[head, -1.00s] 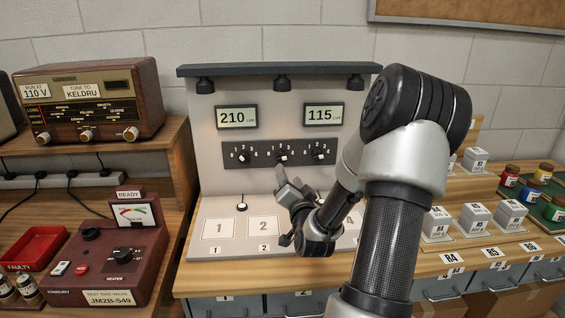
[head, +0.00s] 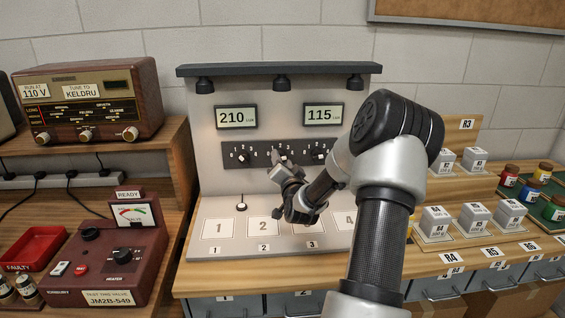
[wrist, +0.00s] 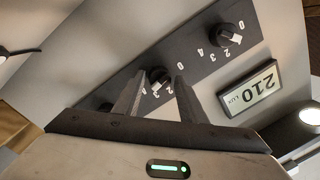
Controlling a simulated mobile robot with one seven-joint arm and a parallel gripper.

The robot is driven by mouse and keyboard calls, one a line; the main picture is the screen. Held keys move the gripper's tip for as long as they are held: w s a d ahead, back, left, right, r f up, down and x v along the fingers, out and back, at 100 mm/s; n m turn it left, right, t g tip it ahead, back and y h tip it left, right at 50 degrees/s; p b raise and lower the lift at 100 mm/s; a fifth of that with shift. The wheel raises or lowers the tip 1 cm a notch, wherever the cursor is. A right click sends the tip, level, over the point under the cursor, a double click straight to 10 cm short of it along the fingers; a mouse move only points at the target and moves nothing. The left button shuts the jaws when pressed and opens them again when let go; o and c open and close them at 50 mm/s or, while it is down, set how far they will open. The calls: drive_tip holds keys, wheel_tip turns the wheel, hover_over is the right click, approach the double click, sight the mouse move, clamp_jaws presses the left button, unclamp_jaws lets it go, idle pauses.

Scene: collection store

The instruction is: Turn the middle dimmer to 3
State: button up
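The middle dimmer is a small dark knob with a white pointer on the black dimmer panel (head: 205,160). In the head view my gripper (head: 280,168) largely covers it. In the wrist view the middle dimmer (wrist: 158,76) shows between and just beyond the tips of my two fingers (wrist: 159,80), which stand apart, open. I cannot tell whether they touch the knob. Its number scale is partly hidden, so its setting is unclear. The left dimmer (head: 244,157) is clear of my gripper and also shows in the wrist view (wrist: 229,36).
Above the panel are displays reading 210 (head: 237,117) and 115 (head: 323,115). The right dimmer (head: 319,155) sits close to my gripper. A lamp hood (head: 280,69) overhangs the panel. Numbered pads, such as pad 1 (head: 218,229), lie on the ledge below.

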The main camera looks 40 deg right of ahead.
drive_tip(key=c, duration=0.7)
drive_tip(key=shift+n+b, duration=0.3)
drive_tip(key=shift+b, duration=0.1)
drive_tip(key=n+b, duration=0.6)
drive_tip(key=b, duration=0.1)
drive_tip(key=shift+r+n+g, duration=0.1)
drive_tip(key=shift+n+g, duration=0.2)
drive_tip(key=shift+n, duration=0.1)
drive_tip(key=o, duration=1.1)
drive_tip(key=shift+c, duration=0.2)
